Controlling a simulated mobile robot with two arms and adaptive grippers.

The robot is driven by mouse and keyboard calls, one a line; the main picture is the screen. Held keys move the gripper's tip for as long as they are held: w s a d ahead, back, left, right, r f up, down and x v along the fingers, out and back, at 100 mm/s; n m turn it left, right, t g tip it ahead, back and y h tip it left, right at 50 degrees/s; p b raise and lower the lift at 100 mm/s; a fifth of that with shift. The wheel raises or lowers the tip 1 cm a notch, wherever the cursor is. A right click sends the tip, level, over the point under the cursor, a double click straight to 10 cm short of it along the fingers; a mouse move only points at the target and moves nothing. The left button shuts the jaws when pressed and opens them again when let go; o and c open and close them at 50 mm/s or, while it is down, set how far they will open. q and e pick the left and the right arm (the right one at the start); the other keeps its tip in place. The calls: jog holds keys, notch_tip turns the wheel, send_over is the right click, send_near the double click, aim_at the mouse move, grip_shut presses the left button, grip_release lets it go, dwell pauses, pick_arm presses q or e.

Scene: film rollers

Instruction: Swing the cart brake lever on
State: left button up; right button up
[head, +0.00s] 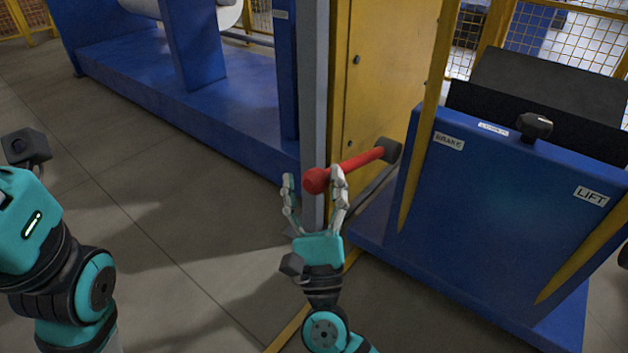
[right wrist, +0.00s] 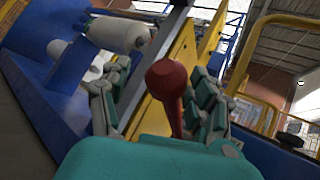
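The red brake lever (head: 352,164) sticks out to the left from a dark pivot on the side of the blue cart (head: 480,200), near the BRAKE label (head: 449,141). Its round knob end points left and slightly down. My right gripper (head: 314,180) is open, with its fingers apart around the knob end. In the right wrist view the red lever (right wrist: 168,85) stands between the open fingers, closer to the right one. I cannot tell whether a finger touches it. My left arm is at the left edge of the head view, and its fingers are not visible.
A yellow panel (head: 385,75) and a grey post (head: 314,90) stand just behind the lever. A blue machine frame (head: 180,100) with a white roll (right wrist: 118,33) is at the back left. A black knob (head: 534,126) tops the cart near the LIFT label (head: 590,195). Floor at left is clear.

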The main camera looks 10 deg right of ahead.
jog(key=shift+r, duration=0.1)
jog(key=v, duration=1.2)
dwell(0.4)
